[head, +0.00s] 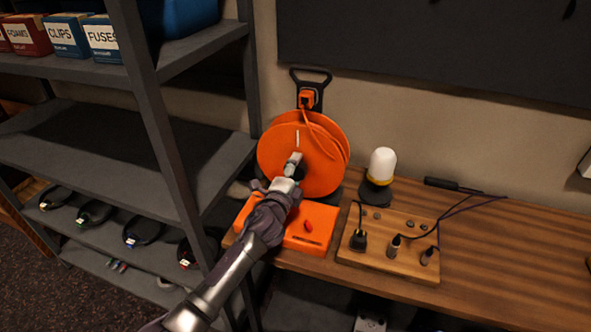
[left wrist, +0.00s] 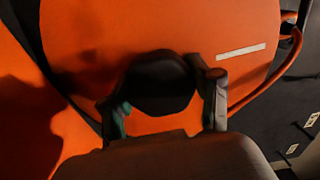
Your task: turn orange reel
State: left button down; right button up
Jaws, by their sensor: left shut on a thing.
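The orange reel (head: 322,152) stands upright on the desk against the wall, with a white mark on its face near the top in the head view. My left gripper (head: 294,166) is at the middle of its face, shut on the reel's dark knob. In the left wrist view the knob (left wrist: 162,82) sits between the two fingers, in front of the orange face (left wrist: 230,30), with the white mark to the right of it. My right gripper is not in view.
An orange base box (head: 312,228) with a red switch lies before the reel. A white lamp (head: 382,166) and a wooden socket board (head: 392,262) with plugs stand to its right. A dark metal shelf (head: 170,120) is close on the left.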

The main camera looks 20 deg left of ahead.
pick_arm(q)
jog(key=shift+r, duration=0.25)
dwell(0.3)
jog(key=c, duration=0.5)
grip_release()
jog(key=shift+w, duration=0.1)
jog(key=shift+o, duration=1.3)
jog(key=shift+f, duration=0.2)
jog(key=s, duration=1.2)
jog(key=shift+a, duration=0.2)
jog(key=shift+f, duration=0.1)
